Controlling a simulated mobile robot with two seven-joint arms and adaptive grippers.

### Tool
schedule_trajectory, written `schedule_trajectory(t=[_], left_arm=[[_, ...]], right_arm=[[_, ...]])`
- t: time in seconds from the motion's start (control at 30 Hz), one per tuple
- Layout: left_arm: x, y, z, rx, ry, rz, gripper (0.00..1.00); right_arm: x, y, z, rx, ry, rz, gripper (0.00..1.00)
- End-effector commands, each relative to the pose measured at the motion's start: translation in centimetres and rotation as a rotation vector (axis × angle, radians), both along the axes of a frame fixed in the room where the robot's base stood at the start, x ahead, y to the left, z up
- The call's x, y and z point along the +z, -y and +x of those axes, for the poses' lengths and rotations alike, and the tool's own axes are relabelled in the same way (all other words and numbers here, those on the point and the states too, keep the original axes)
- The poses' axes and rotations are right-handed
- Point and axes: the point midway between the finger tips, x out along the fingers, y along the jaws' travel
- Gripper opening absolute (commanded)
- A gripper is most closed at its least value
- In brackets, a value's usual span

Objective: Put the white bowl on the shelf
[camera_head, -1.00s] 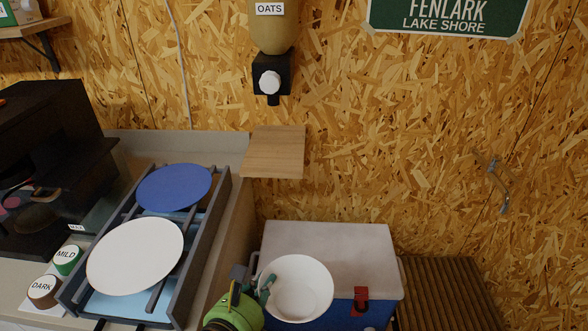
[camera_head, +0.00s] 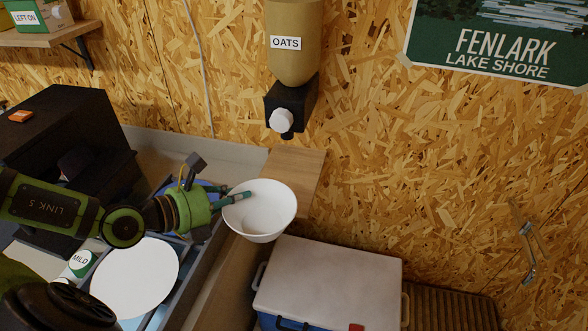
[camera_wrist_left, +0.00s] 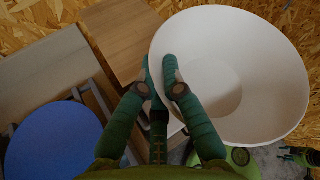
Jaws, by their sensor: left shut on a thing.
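In the left wrist view the teal fingers (camera_wrist_left: 161,92) pinch the wall of the bowl (camera_wrist_left: 235,75). The shelf (camera_head: 305,175) is a small bare wooden board on the wall; it also shows in the left wrist view (camera_wrist_left: 120,38). The bowl hides part of its front in the head view.
An oats dispenser (camera_head: 292,60) hangs above the shelf, its knob low over it. A cooler (camera_head: 330,285) stands below right. At left are a rack with a white plate (camera_head: 135,277) and a blue plate (camera_wrist_left: 52,142), and a black machine (camera_head: 60,130).

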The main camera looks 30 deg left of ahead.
Motion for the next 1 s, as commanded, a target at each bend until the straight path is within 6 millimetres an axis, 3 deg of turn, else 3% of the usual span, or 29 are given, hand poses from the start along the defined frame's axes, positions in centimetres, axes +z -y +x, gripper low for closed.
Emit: schedule_trajectory(t=[0.17, 0.57, 0.67, 0.9, 1.0], left_arm=[[1.0, -1.3, 1.6, 0.018, 0.006, -0.006, 0.0], [1.3, -3.5, 11.4, 0.02, 0.007, -0.011, 0.0], [1.0, -4.1, 13.9, 0.02, 0.009, -0.01, 0.0], [0.2, -5.4, 19.0, 0.02, 0.008, -0.011, 0.0], [-1.5, -5.4, 19.0, 0.017, -0.001, -0.009, 0.0]], right_arm=[[1.3, 0.0, 0.1, 0.0, 0.003, 0.001, 0.4], [6.0, -0.2, -0.6, -0.001, -0.009, 0.003, 0.4], [5.8, -0.4, -0.6, -0.001, -0.009, 0.005, 0.4], [3.1, -0.5, -0.6, -0.001, -0.01, 0.006, 0.4], [2.2, -0.5, -0.6, -0.001, -0.01, 0.006, 0.4]])
